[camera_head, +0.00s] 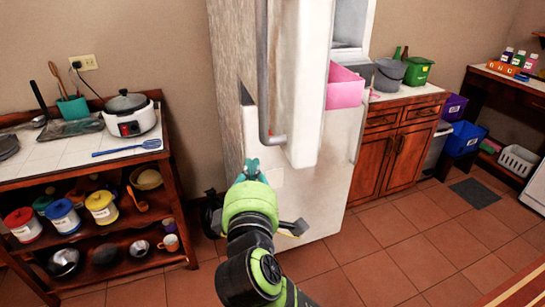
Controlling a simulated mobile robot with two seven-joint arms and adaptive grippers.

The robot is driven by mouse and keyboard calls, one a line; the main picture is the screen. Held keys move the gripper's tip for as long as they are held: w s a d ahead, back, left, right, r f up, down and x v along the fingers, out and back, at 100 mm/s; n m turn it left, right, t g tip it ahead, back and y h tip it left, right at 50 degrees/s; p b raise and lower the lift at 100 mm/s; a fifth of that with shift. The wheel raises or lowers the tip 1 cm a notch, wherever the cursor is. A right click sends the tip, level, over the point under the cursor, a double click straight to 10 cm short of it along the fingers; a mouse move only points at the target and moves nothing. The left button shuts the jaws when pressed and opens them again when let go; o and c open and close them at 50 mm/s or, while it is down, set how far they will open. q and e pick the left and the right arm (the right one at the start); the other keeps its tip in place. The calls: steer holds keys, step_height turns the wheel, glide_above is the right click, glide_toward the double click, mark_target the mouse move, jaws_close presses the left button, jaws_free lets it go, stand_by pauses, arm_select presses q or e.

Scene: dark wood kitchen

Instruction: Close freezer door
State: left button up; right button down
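The white fridge-freezer (318,190) stands in the middle of the view. A thick white door (306,75) stands open and juts toward me, seen nearly edge-on, with a long grey handle (262,75) on its left side. A pale opening (349,22) shows behind it on the right. My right gripper (251,168), with teal fingertips, is below the handle's lower end, in front of the unit's left part. I cannot tell whether it touches the unit, or whether its fingers are open or shut. I see nothing held. My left gripper is not in view.
A pink box-like thing (345,88) shows right of the door. A wooden shelf unit (95,185) with a cooker (130,115) stands left. A wooden cabinet (392,150) with bins on top stands right. The tiled floor (400,245) is clear at the front right.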

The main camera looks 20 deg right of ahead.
steer(key=d, duration=0.2)
steer(key=w+d+p, duration=0.1)
steer(key=d, duration=0.1)
steer(key=shift+d, duration=0.2)
steer(key=shift+w+d, duration=0.1)
